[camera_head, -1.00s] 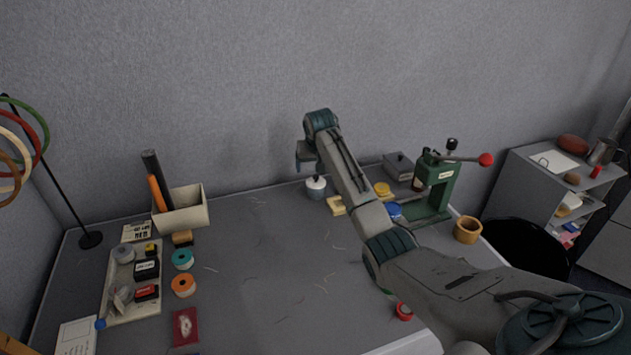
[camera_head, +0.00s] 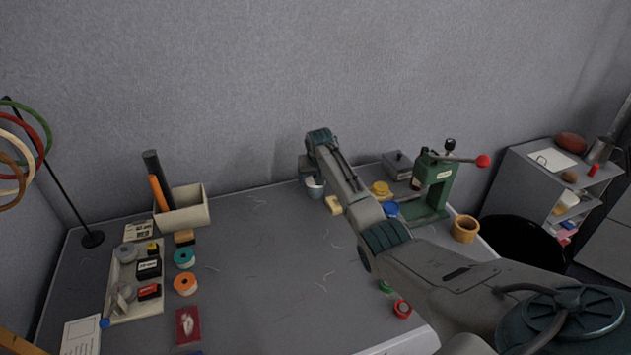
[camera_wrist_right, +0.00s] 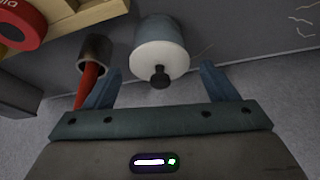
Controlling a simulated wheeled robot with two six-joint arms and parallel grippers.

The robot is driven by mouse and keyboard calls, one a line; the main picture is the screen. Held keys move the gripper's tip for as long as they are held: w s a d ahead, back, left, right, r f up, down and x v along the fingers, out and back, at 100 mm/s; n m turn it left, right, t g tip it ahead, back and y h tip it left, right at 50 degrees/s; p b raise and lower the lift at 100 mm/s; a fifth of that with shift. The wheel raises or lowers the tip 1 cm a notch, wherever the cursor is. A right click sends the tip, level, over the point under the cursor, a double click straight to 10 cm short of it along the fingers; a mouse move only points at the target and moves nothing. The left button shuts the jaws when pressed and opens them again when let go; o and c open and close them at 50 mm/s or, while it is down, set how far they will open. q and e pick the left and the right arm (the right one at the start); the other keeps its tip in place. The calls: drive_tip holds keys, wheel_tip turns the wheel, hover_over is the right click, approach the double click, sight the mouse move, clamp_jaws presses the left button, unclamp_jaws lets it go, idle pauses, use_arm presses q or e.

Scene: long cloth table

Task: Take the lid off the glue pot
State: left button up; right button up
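The glue pot (camera_head: 315,189) stands at the back middle of the table; its top is hidden by my right gripper in the head view. In the right wrist view the pot (camera_wrist_right: 162,30) shows a pale blue-grey body. Its white lid (camera_wrist_right: 160,62) with a black knob (camera_wrist_right: 160,77) is on it. My right gripper (camera_wrist_right: 162,72) is open, with one finger on each side of the lid and visible gaps to both. In the head view the right gripper (camera_head: 308,166) is right above the pot. My left gripper is not in view.
A yellow block (camera_head: 333,205) lies close to the pot's right. A green press (camera_head: 433,185) with a red-knobbed lever and a blue lid-like disc (camera_head: 391,209) are further right. A box with tubes (camera_head: 184,209) stands left.

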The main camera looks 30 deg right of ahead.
drive_tip(key=c, duration=0.9)
